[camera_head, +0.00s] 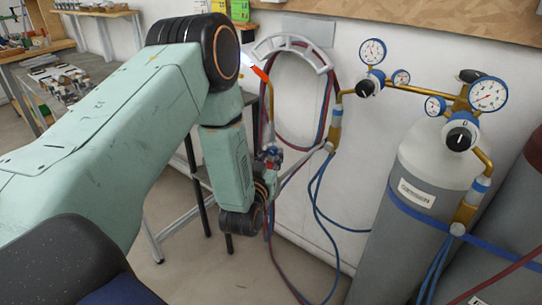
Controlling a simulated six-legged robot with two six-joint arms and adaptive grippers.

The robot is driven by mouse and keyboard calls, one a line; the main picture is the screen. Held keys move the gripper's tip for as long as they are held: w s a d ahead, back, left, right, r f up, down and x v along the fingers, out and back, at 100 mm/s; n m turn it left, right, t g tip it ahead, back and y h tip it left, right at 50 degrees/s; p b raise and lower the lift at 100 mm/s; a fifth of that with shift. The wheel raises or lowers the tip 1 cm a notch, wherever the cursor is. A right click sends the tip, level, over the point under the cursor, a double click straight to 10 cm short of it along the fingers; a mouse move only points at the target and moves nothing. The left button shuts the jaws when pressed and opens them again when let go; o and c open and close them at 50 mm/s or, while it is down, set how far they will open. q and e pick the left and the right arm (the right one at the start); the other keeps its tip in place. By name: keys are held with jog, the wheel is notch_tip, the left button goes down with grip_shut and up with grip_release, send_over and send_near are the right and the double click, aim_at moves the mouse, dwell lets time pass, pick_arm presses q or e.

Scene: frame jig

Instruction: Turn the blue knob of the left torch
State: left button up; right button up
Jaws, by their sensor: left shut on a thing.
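A bright bluish-white glow shows beside that top. Small blue and red parts, seemingly its knobs (272,153), sit at its lower end. My left arm reaches in from the left and bends down. Its left gripper (270,178) is at the torch's lower end, shut, apparently on the blue knob. The fingers are small and partly hidden by my wrist, so the exact contact is unclear. My right gripper is not in view.
A coiled hose hangs on a white wall holder (290,52). Gas cylinders with gauges (488,94) stand at the right, held by a blue strap (418,214). Blue and red hoses (318,195) loop to the floor. A metal-legged table stands behind my arm. A workbench (30,52) is at the far left.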

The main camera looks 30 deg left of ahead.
pick_arm(q)
grip_shut()
jog(key=shift+f+n+b, duration=0.1)
jog(key=shift+n+b, duration=0.3)
jog(key=o, duration=0.7)
grip_release()
jog(key=shift+o, duration=0.2)
jog(key=v, duration=0.7)
jog(key=shift+s, duration=0.25)
